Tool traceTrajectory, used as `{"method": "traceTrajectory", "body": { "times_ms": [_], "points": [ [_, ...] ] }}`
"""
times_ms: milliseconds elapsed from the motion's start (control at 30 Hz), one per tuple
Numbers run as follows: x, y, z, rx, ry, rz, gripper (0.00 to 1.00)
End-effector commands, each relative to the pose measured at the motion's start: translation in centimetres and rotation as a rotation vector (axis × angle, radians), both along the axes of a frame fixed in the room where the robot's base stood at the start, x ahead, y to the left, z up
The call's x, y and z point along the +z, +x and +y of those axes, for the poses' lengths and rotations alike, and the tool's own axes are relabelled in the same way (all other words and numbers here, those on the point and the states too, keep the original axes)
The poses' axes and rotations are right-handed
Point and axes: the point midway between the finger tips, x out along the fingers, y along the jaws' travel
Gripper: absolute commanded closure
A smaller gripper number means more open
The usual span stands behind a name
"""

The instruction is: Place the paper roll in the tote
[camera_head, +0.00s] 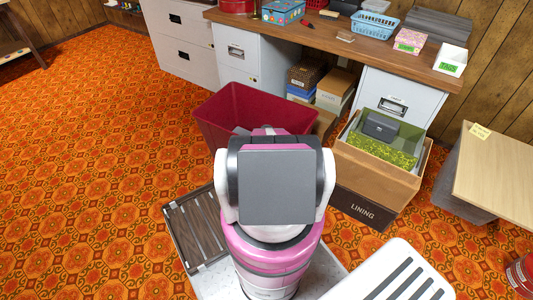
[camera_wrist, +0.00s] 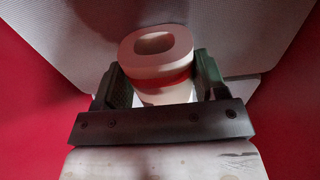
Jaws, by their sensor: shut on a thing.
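The tote is a dark red open bin (camera_head: 222,112) on the floor in front of me in the head view. In the wrist view, its red walls (camera_wrist: 298,110) show on both sides. The paper roll (camera_wrist: 165,64) is a pale short tube with a red band. My gripper (camera_wrist: 162,80) is shut on the roll, with a dark finger on each side of it. The roll's hollow end faces up in the wrist view. In the head view my own arm hides the gripper, the roll and part of the tote.
A wooden desk (camera_head: 330,38) with white drawers stands behind the tote. A box marked LINING (camera_head: 362,212) stands to the right, holding an open green bin. A pale board (camera_head: 497,175) is further right. Patterned floor (camera_head: 90,150) is clear at left. Pale ribbed surfaces show in the wrist view.

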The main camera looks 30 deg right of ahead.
Motion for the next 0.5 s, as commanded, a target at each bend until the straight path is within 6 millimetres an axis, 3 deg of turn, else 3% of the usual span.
{"method": "traceTrajectory", "body": {
  "times_ms": [233, 267, 333, 500],
  "points": [
    [-0.21, 0.0, 0.01, 0.0, 0.0, 0.0, 0.64],
    [-0.26, -0.01, 0.02, 0.0, 0.0, 0.0, 0.31],
    [-0.2, -0.02, 0.02, 0.0, 0.0, 0.0, 0.09],
    [-0.2, -0.03, 0.03, 0.0, 0.0, 0.0, 0.09]
  ]
}}
